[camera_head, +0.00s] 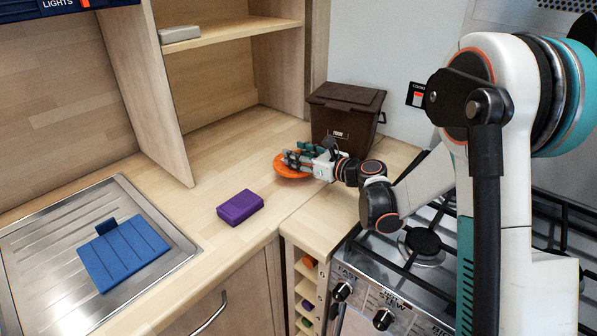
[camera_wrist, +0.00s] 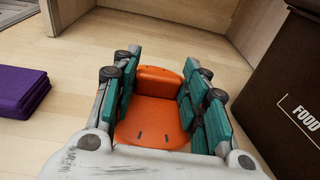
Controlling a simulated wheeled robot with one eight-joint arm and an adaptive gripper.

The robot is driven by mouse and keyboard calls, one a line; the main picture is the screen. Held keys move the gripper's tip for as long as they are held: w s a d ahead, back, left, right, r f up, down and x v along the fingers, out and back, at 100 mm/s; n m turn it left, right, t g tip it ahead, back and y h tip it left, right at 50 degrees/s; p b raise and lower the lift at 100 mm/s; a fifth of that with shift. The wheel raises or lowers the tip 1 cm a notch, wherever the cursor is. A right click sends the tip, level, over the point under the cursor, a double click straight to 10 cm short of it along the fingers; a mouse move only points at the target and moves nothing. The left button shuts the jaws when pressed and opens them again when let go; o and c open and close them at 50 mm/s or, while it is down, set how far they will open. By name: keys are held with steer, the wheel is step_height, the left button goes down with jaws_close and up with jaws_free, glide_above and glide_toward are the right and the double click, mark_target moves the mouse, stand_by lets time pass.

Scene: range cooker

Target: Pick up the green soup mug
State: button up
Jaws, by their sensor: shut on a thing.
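An orange object (camera_head: 288,172) with a rounded body sits on the wooden worktop, left of the brown bin. It also shows in the wrist view (camera_wrist: 150,125), between the teal-padded fingers of my gripper (camera_head: 299,156). My gripper (camera_wrist: 165,82) is shut on this orange object, with fingers along both its sides. Part of the object is hidden by the fingers and the palm. I cannot tell whether it touches the worktop. No green soup mug can be made out in either view.
A brown food bin (camera_head: 345,118) stands close beside my gripper on the right. A purple folded block (camera_head: 240,207) lies on the worktop to the left. A blue ribbed mat (camera_head: 124,254) lies on the steel drainer (camera_head: 45,246). The gas hob (camera_head: 425,243) is below my arm.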

steer(key=shift+f+b, duration=0.85)
steer(key=shift+f, duration=1.25)
steer(key=shift+f, duration=0.15)
steer(key=o, duration=1.1)
steer(key=shift+c, duration=0.2)
